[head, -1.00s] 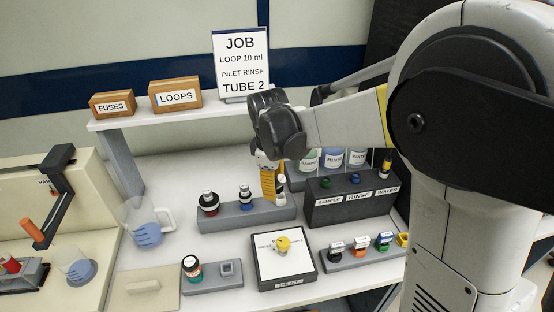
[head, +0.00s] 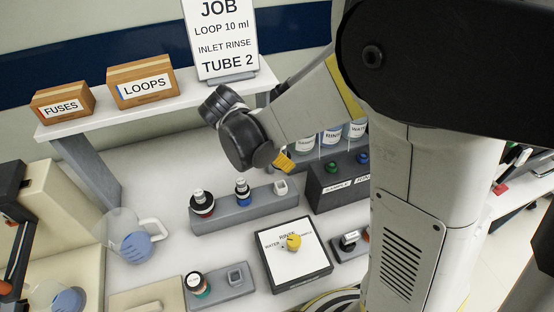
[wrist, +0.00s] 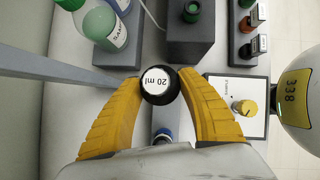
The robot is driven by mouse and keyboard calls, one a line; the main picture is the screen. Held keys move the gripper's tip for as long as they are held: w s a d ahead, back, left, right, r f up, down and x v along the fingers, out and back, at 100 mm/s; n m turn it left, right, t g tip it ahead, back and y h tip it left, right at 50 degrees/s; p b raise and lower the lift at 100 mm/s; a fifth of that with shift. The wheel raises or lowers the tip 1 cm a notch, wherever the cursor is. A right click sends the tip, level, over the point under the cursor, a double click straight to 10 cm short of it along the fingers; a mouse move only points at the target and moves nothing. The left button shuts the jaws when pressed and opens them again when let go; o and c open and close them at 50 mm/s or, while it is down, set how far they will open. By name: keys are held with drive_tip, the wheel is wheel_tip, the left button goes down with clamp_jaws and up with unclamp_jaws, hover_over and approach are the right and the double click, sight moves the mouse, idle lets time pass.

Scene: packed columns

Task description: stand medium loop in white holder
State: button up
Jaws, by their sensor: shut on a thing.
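My gripper (wrist: 160,88) is shut on a black-capped loop (wrist: 158,80) marked "20 ml", which sits upright between the yellow fingertips in the wrist view. In the head view one yellow finger of my gripper (head: 283,162) shows above and behind the rear grey rack, and the held loop is hidden by my wrist. The white holder (head: 280,187) is the right-hand square socket of that rack and looks empty. A red-banded loop (head: 202,204) and a blue-banded loop (head: 242,192) stand in the rack to its left.
The front rack holds a green-banded loop (head: 196,284) and a grey square socket (head: 235,276). A dial box (head: 292,268) stands to its right. A dark block (head: 335,188) and bottles (head: 331,135) lie right of my gripper. A beaker (head: 133,240) stands left.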

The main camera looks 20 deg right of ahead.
drive_tip(key=shift+s, duration=0.2)
drive_tip(key=shift+f+b, duration=2.45)
drive_tip(key=shift+f, duration=0.4)
drive_tip(key=shift+f+b, duration=1.55)
drive_tip(key=shift+f, duration=0.15)
drive_tip(key=o, duration=1.5)
drive_tip(key=shift+c, duration=0.2)
drive_tip(key=shift+r, duration=0.1)
drive_tip(key=shift+a, duration=0.1)
drive_tip(key=v, duration=1.2)
